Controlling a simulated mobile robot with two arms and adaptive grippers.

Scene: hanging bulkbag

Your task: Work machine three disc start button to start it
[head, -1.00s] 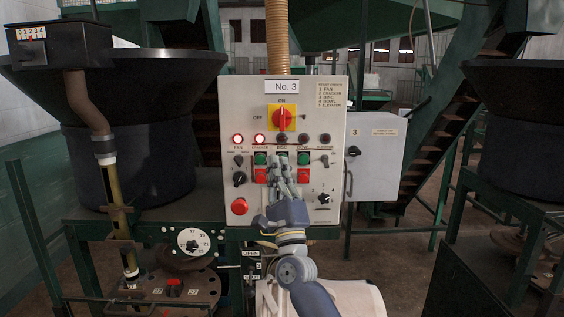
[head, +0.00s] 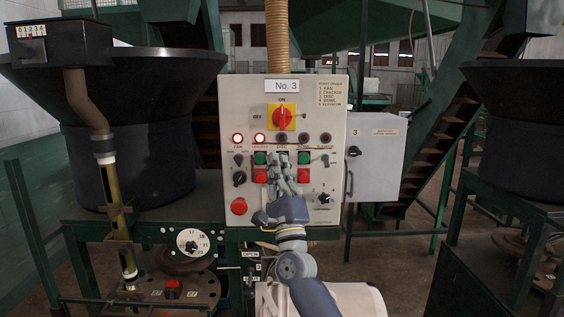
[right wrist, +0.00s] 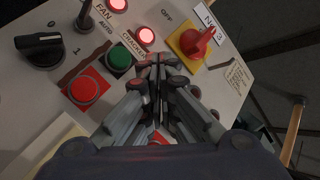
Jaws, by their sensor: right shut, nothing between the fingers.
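The control panel (head: 330,130) of machine No. 3 is a pale upright box at the centre of the head view. My right gripper (head: 280,158) is in front of its middle column, under the disc lamp (head: 282,138), which is dark. The gripper is shut and empty. It hides the disc buttons, so I cannot tell whether its tips touch the start button. In the right wrist view the shut fingertips (right wrist: 157,62) are right of the green cracker button (right wrist: 119,58). My left gripper is not in view.
The fan lamp (head: 237,138) and cracker lamp (head: 260,138) are lit red. A red-and-yellow main switch (head: 282,117) sits above. Other green and red buttons flank my gripper closely. A red round button (head: 239,206) is at lower left. A grey box (head: 373,160) stands right of the panel.

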